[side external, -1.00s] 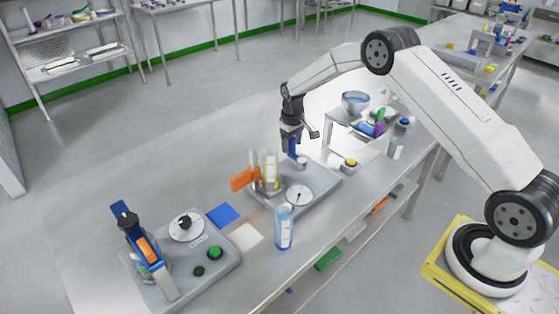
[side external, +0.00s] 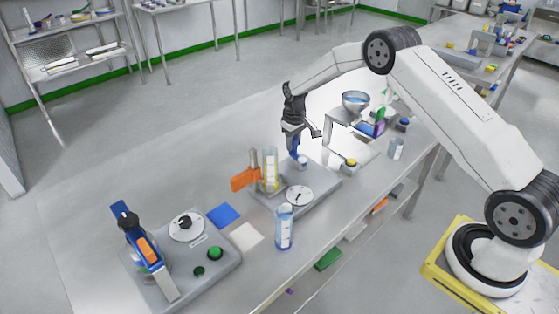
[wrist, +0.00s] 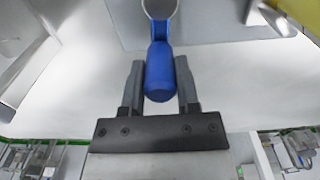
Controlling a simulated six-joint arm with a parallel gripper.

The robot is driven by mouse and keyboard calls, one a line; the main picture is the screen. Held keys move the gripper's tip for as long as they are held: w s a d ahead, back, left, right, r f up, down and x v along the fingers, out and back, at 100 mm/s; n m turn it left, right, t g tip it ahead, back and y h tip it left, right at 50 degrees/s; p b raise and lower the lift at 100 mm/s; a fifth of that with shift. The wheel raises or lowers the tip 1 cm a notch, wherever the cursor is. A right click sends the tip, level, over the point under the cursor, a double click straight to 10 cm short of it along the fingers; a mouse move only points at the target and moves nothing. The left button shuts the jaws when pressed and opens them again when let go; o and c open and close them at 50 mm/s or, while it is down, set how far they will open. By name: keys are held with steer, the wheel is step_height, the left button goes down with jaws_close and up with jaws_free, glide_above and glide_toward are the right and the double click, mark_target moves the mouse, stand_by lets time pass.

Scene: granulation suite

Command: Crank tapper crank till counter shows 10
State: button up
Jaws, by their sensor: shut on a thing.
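My gripper (side external: 294,138) is at the back edge of a grey base plate (side external: 325,182) near the middle of the bench. In the wrist view its two fingers (wrist: 160,80) are closed on both sides of a blue crank handle (wrist: 158,72). The handle also shows as a blue strip below the gripper in the side view (side external: 293,148). A clear cylinder with yellowish contents (side external: 270,170) stands on the plate. A white round dial (side external: 299,196), likely the counter, faces up at the plate's front; its reading is too small to tell.
An orange block (side external: 244,179) sticks out left of the cylinder. A clear bottle (side external: 284,228) stands in front of the plate. A second device (side external: 215,258) with a blue and orange clamp is at front left. A stand with a metal bowl (side external: 355,101) is behind right.

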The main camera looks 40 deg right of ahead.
steer(key=shift+s+d, duration=0.35)
steer(key=shift+d, duration=0.55)
steer(key=shift+s+d, duration=0.7)
steer(key=shift+s, duration=0.25)
steer(key=shift+s+d, duration=0.25)
steer(key=shift+s, duration=0.95)
